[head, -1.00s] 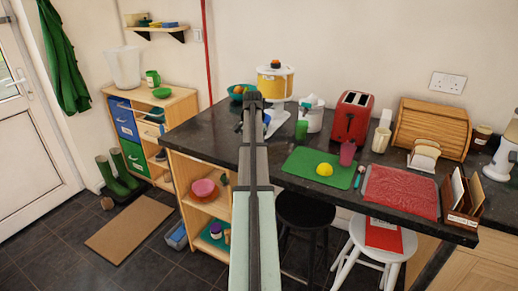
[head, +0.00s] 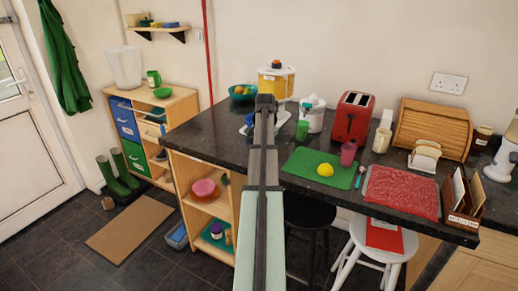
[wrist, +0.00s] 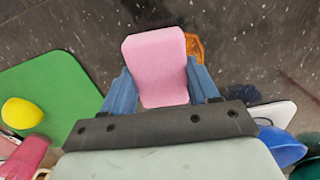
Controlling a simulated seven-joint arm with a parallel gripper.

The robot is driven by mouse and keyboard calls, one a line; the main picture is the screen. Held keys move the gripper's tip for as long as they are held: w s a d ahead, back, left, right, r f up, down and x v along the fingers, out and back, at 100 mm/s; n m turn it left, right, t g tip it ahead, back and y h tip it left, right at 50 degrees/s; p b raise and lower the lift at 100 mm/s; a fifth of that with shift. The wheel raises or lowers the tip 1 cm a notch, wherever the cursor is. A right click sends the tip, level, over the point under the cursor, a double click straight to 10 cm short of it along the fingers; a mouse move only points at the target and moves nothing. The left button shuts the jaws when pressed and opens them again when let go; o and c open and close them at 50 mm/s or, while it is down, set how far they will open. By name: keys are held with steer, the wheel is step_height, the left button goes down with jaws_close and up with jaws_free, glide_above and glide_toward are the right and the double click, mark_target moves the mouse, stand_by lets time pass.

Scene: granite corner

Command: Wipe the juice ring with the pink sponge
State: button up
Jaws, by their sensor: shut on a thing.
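The pink sponge (wrist: 158,62) is between the two blue fingers of my gripper (wrist: 163,92) in the wrist view. The gripper is shut on it. An orange juice ring (wrist: 196,46) shows on the dark speckled counter just beyond the sponge's upper right side, partly hidden by it. I cannot tell whether the sponge touches the counter. In the head view my gripper (head: 265,101) is over the counter, left of the green board; my arm hides the sponge and the ring there.
The green board (head: 318,169) with a lemon (head: 325,169) lies to the right, beside a pink cup (head: 348,153). A white piece with blue (head: 247,123) is left of my gripper. A green cup (head: 302,130) and red toaster (head: 353,117) stand behind.

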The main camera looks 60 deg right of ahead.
steer(key=shift+s, duration=0.3)
steer(key=shift+w, duration=3.6)
steer(key=shift+w+r, duration=0.1)
steer(key=shift+w, duration=0.15)
step_height(320, 180, up, 8)
steer(key=shift+s, duration=0.15)
